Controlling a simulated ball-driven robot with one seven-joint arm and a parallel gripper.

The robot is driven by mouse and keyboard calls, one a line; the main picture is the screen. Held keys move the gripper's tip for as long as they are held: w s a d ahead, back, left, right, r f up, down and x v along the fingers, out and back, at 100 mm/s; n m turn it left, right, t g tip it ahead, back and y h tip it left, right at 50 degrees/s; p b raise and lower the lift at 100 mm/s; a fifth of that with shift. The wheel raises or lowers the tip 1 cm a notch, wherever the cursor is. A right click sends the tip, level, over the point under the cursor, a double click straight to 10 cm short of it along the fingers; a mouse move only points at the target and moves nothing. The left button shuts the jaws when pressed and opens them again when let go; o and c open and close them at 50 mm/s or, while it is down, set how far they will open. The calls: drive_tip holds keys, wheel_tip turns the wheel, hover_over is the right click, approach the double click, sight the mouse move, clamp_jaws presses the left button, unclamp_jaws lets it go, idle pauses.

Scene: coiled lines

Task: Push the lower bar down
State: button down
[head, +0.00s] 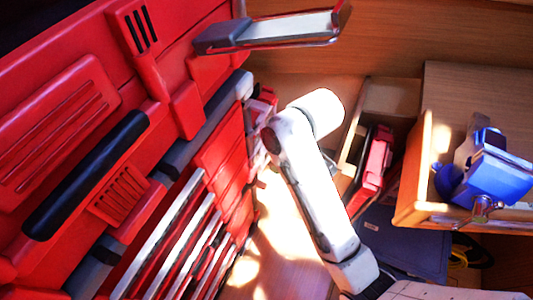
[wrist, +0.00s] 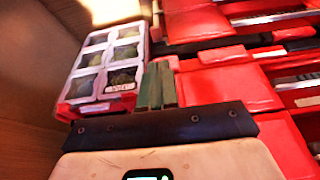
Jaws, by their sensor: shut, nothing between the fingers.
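A red tool chest (head: 225,155) fills the left of the head view, tilted in the picture. A black handle bar (head: 85,175) lies across its upper red part. Below it, a longer grey-and-black bar (head: 205,128) runs above the drawers; I cannot tell for sure which one is the lower bar. My gripper shows in the wrist view (wrist: 157,68), with its greenish fingers together and empty. It points toward the red drawers (wrist: 245,85) and a case with clear compartments (wrist: 108,65). In the head view the gripper is mostly hidden behind my white arm, close to the chest's right side.
Several drawers with metallic edges (head: 165,230) face the lower middle. A grey tray-like part (head: 275,30) juts out at the top. At right stand an open wooden drawer (head: 412,185), a blue vise (head: 490,175) and a red case (head: 375,160). Wooden floor shows between chest and arm.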

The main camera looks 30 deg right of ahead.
drive_tip(key=shift+w+d+r, duration=0.2)
drive_tip(key=shift+w+r, duration=0.2)
drive_tip(key=shift+w, duration=0.25)
hover_over(265, 186)
wheel_tip(265, 186, down, 12)
drive_tip(key=shift+d+f+b, duration=0.1)
drive_tip(key=shift+d+b, duration=0.05)
drive_tip(key=shift+b, duration=0.2)
drive_tip(key=shift+f, duration=0.75)
wheel_tip(265, 186, down, 3)
drive_tip(key=shift+r+b, duration=0.1)
drive_tip(key=shift+b, duration=0.3)
